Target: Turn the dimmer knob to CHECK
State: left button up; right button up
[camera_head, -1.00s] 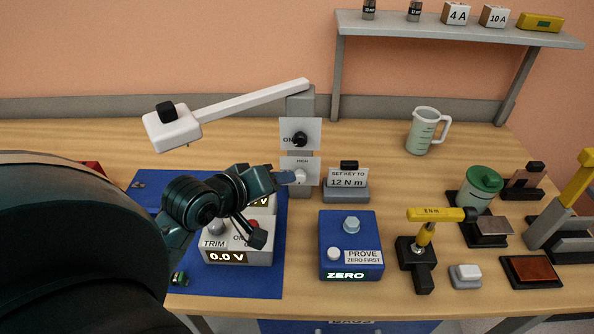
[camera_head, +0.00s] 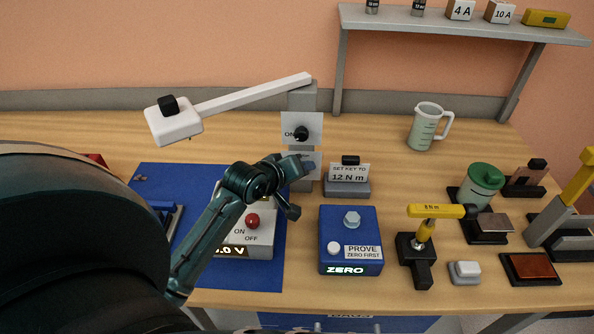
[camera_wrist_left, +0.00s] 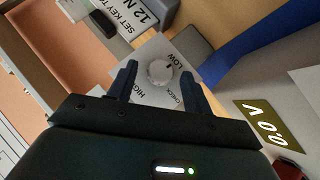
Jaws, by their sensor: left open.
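The dimmer knob (camera_wrist_left: 160,71) is a pale round knob on a white plate (camera_wrist_left: 150,52) marked LOW, HIGH and CHECK in the left wrist view. My left gripper (camera_wrist_left: 157,77) is open, with one finger to each side of the knob in that view. I cannot tell whether the fingers touch it or how far short of it they are. The knob's pointer is too unclear to read. In the head view my left gripper (camera_head: 305,166) covers the knob and most of its plate on the grey lamp post (camera_head: 304,98). My right gripper is not in view.
A black knob (camera_head: 301,134) marked ON sits just above. The SET KEY stand (camera_head: 347,188) is close on the right. A white lamp head (camera_head: 174,125) on an arm hangs above left. The meter box (camera_head: 251,238) and blue PROVE box (camera_head: 349,222) stand in front.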

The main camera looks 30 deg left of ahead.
pick_arm(q)
jog(key=shift+w+f, duration=0.15)
jog(key=c, duration=1)
jog(key=shift+w+d+m+g+y, duration=0.15)
jog(key=shift+d+m+g+y, duration=0.15)
jog(key=shift+m+g+y, duration=1.25)
jog(key=shift+w+d+m+g+y, duration=0.25)
jog(key=shift+m+g+y, duration=0.6)
jog(key=shift+y, duration=1.4)
jog(key=shift+w+d+m+g+y, duration=0.1)
jog(key=shift+d+m+g+y, duration=0.2)
jog(key=shift+m+g+y, duration=1)
jog(key=shift+t+y, duration=0.4)
jog(key=shift+y, duration=0.4)
